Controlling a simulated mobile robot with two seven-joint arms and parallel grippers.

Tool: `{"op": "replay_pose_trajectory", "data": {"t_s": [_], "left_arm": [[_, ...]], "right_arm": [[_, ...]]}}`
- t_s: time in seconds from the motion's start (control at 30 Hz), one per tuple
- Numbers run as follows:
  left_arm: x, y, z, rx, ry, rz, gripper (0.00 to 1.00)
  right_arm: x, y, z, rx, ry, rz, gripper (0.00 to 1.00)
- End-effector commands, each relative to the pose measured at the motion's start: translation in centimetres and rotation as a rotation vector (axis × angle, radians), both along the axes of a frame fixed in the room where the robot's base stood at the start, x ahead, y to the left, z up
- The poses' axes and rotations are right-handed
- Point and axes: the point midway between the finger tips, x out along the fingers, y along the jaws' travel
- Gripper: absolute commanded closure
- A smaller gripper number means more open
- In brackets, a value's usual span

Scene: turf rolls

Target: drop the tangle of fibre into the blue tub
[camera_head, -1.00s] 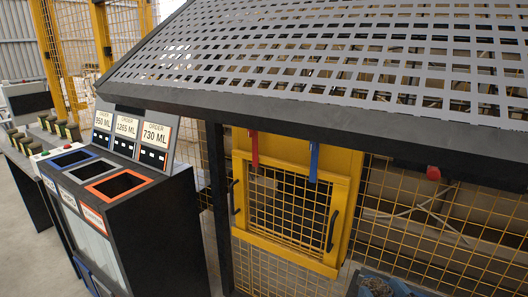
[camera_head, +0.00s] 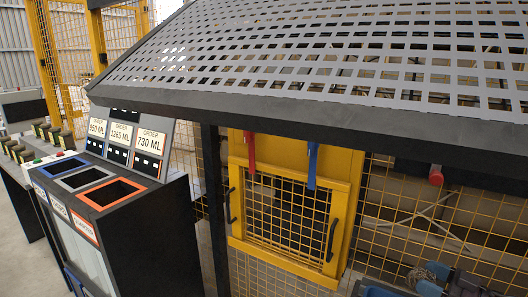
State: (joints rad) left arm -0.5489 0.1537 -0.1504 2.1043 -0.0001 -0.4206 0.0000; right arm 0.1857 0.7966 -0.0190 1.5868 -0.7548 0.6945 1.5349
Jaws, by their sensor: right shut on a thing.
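My right gripper (camera_head: 440,281) is low at the right, partly cut off by the bottom edge. It is shut on the tangle of fibre (camera_head: 422,276), a small grey-brown wiry clump. A blue surface (camera_head: 378,291) shows at the bottom edge, left of the gripper; it may be part of the blue tub, but too little shows to be sure. The tangle is up and to the right of it in the picture. My left gripper is not in view.
A dark sorting station (camera_head: 150,225) with blue-, grey- and orange-rimmed openings stands at the left. A grey perforated screen (camera_head: 330,50) slopes across the top. Below it is a yellow mesh gate (camera_head: 290,215), with a red handle (camera_head: 249,150) and a blue handle (camera_head: 312,163) above.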

Motion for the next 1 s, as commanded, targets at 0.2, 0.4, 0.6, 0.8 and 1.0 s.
{"op": "replay_pose_trajectory", "data": {"t_s": [0.2,0.4,0.6,0.8,1.0], "left_arm": [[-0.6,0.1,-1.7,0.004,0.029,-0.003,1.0],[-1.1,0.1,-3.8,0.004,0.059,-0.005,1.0],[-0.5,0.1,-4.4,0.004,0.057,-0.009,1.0],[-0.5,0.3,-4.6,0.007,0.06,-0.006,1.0],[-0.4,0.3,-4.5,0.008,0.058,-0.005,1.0]], "right_arm": [[0.0,-0.2,-1.6,0.002,0.006,0.007,0.54],[0.0,-0.2,-4.2,0.002,0.011,0.006,0.54],[0.0,-0.2,-5.7,0.001,0.008,0.006,0.54],[0.0,-0.2,-6.1,0.0,0.001,0.006,0.54],[0.1,-0.2,-5.9,0.001,-0.002,0.005,0.54]]}}
